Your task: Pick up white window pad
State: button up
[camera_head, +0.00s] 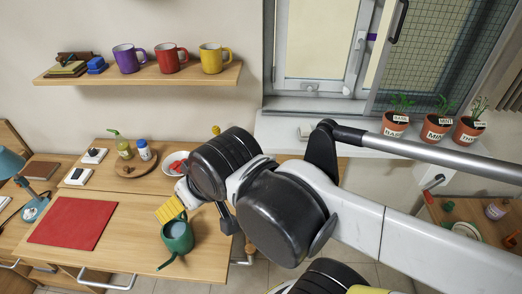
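A small white block (305,131), which may be the white window pad, lies on the white windowsill (375,143) below the window. My arm's black joints and pale links cross the middle of the view and pass close in front of the sill below the block. The end of my arm is mostly hidden behind its own joints. A small dark part shows below the wrist joint, but I cannot tell whether it is a finger. I cannot see whether anything is held.
Terracotta herb pots (438,127) stand on the sill at right. A wall shelf (140,74) holds mugs. On the desk are a red mat (73,223), a green watering can (178,236) and a yellow ribbed object (169,209) close to my arm.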

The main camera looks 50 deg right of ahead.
aim_at(304, 129)
jog(key=z, duration=1.7)
